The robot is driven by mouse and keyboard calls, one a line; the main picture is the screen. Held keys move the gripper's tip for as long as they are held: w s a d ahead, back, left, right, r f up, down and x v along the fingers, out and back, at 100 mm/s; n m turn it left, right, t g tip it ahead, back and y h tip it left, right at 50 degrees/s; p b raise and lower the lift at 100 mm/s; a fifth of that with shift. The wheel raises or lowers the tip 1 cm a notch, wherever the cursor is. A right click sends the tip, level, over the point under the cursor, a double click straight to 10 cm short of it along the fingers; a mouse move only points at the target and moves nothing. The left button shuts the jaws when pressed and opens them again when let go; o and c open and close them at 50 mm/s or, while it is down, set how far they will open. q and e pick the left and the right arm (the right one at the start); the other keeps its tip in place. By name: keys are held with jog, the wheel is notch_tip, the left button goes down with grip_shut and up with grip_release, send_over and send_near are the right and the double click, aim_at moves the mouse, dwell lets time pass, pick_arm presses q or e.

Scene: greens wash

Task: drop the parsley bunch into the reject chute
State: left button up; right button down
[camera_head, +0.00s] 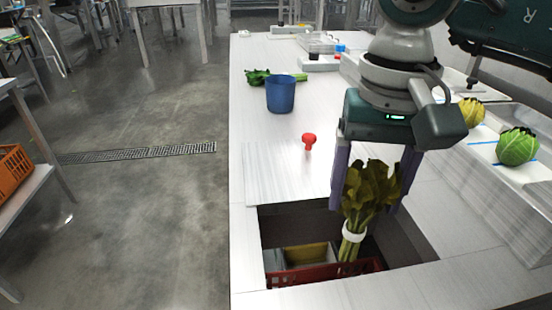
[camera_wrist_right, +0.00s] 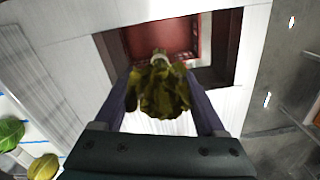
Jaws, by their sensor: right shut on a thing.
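My right gripper (camera_head: 366,206) points down over the rectangular reject chute (camera_head: 410,240) in the counter, its two purple fingers shut on the parsley bunch (camera_head: 369,188). The bunch is yellowish green, leaves up, with a white band around its pale stems, which hang down into the opening. In the right wrist view the bunch (camera_wrist_right: 157,92) sits between the fingers, with the opening's dark wall (camera_wrist_right: 222,50) around it. A red crate (camera_head: 325,274) shows below inside the opening. My left gripper is not in view.
A blue cup (camera_head: 280,95), a red knob-like object (camera_head: 309,139) and another green bunch (camera_head: 258,77) stand or lie on the counter beyond the opening. A green cabbage (camera_head: 517,146) and a yellow one (camera_head: 471,111) are at right. The counter left of the knob is clear.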

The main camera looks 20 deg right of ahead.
aim_at(374, 159)
notch_tip(374, 159, down, 4)
jog(key=shift+r+b, duration=0.1)
jog(key=shift+b, duration=0.85)
grip_release()
jog(key=shift+r, duration=0.1)
notch_tip(374, 159, up, 10)
jog(key=shift+f+p, duration=0.1)
jog(key=shift+p, duration=0.2)
jog(key=shift+a, duration=0.1)
